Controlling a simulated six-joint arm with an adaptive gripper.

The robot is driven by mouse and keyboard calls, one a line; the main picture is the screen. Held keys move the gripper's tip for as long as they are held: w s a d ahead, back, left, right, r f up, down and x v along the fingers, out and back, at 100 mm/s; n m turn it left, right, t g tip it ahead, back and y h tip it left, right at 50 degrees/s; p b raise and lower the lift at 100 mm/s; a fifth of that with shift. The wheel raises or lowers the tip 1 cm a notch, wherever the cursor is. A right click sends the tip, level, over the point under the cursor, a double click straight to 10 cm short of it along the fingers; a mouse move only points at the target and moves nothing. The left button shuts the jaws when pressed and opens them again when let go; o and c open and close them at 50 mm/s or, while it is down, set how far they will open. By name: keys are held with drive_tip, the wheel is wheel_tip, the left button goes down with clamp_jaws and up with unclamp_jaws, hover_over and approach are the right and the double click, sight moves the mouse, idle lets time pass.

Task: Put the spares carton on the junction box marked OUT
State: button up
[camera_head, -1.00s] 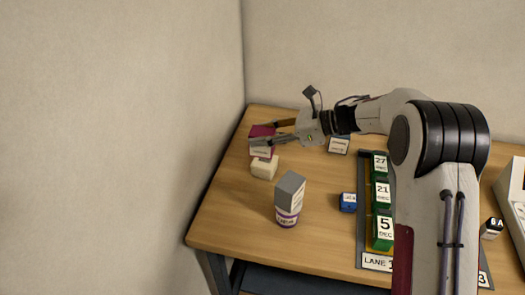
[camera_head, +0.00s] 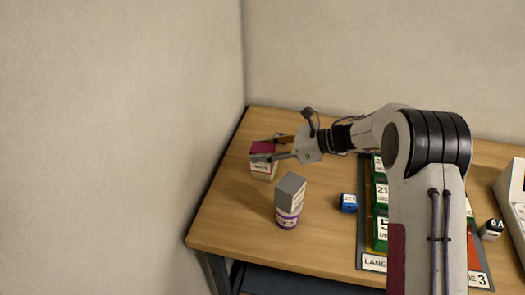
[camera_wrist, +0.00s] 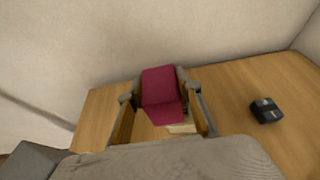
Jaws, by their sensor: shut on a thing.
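My gripper (camera_head: 270,149) is shut on a maroon box (camera_head: 262,148) with a white label too small to read, perhaps the spares carton. In the wrist view the maroon box (camera_wrist: 161,93) sits between the two fingers. A cream box (camera_head: 264,173) shows directly below it; I cannot tell whether the two touch. In the wrist view only a strip of the cream box (camera_wrist: 181,128) shows. A dark box with a pale label (camera_wrist: 266,110) stands to the right in the wrist view; my arm mostly hides it in the head view. I can read OUT on nothing.
A grey box (camera_head: 290,190) sits on a purple and white tub (camera_head: 287,218) in front of the gripper. A small blue box (camera_head: 348,203) and a lane rack with green dated blocks (camera_head: 380,232) stand to the right. The wooden table's (camera_head: 222,215) left front is clear.

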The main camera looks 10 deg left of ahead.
drive_tip(key=shift+f, duration=0.3)
drive_tip(key=o, duration=1.2)
drive_tip(key=shift+r, duration=0.15)
drive_tip(key=v, duration=1.2)
